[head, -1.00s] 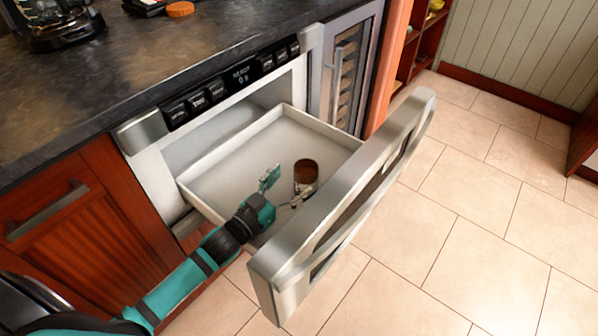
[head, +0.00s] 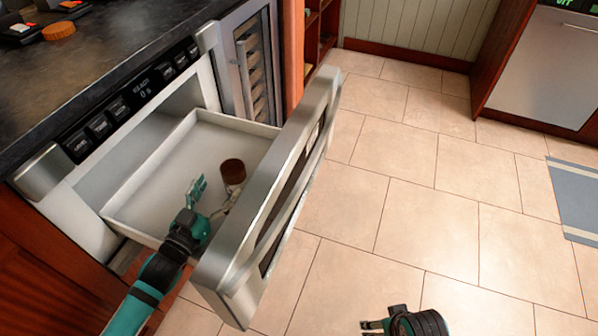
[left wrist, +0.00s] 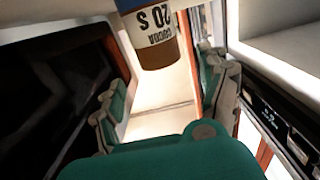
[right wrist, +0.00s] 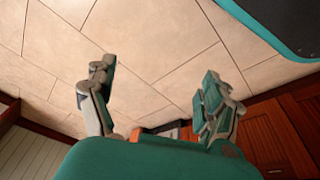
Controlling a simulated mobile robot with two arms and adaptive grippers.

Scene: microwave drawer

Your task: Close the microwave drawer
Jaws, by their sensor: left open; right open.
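The microwave drawer (head: 190,160) is pulled out from the cabinet, with its silver front panel (head: 262,205) standing well clear of the opening. A brown cocoa can (head: 232,173) stands inside it; its label shows in the left wrist view (left wrist: 157,30). My left gripper (head: 212,204) is open and empty inside or just above the drawer, between the can and the near side, close behind the front panel. Contact with the panel cannot be told. My right gripper (head: 374,326) is open and empty over the floor, right of the drawer; its spread fingers show in the right wrist view (right wrist: 158,80).
A dark countertop (head: 90,70) runs above the microwave, with an orange round lid (head: 58,31) on it. A wine cooler (head: 250,65) stands beside the microwave. The tiled floor (head: 420,180) in front is clear. A blue rug (head: 578,200) lies at the right.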

